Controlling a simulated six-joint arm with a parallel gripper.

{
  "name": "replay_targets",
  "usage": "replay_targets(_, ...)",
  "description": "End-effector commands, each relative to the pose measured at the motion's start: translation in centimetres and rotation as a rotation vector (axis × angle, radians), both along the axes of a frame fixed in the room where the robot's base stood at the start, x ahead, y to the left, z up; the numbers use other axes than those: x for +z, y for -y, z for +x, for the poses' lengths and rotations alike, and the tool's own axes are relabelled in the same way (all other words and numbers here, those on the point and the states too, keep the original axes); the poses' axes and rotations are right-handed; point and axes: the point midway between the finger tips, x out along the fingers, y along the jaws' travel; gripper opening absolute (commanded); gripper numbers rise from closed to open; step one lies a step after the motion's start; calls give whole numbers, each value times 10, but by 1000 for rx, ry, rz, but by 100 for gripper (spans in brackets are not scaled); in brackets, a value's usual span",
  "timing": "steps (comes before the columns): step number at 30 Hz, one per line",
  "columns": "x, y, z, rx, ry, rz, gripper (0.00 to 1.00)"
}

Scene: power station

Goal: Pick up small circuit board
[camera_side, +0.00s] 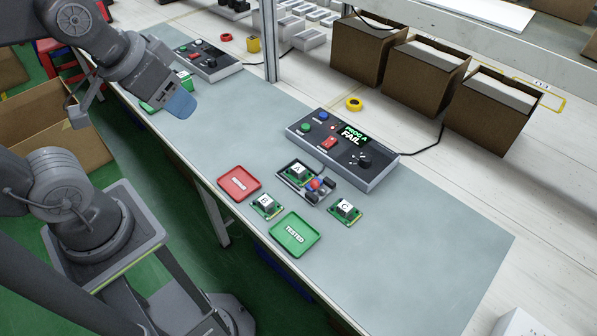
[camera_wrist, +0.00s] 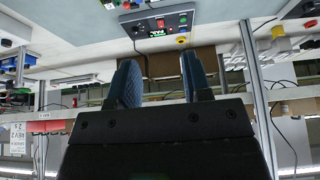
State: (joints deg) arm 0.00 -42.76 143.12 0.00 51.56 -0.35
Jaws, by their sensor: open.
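Three small green circuit boards with white lettered blocks are on the bench in the side view. Board A (camera_side: 299,172) sits in a dark test fixture (camera_side: 318,198). Board B (camera_side: 266,206) lies between a red tray (camera_side: 239,183) and a green tray (camera_side: 294,235) marked TESTED. Board C (camera_side: 345,210) lies right of the fixture. My gripper (camera_side: 177,103) is raised at the upper left, far from the boards. In the wrist view my gripper (camera_wrist: 160,82) has its two blue fingers apart, with nothing between them. The boards cannot be made out there.
A grey control box (camera_side: 342,148) reading PROG A FAIL stands behind the fixture. A second box (camera_side: 208,59) stands at the back left. The mat's right part (camera_side: 440,245) is clear.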

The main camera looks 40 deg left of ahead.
Motion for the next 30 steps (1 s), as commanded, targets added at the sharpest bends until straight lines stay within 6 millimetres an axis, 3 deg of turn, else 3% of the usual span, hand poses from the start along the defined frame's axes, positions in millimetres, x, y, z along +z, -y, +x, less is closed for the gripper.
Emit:
replay_targets(5,1,1,22,110,-47,-58,45)
replay_targets(14,-24,7,109,576,-202,-241,45)
replay_targets(20,-68,13,167,919,-293,-324,45)
replay_targets(24,-111,18,202,1160,-342,-358,45)
replay_targets(30,-165,23,231,1424,-379,-377,45)
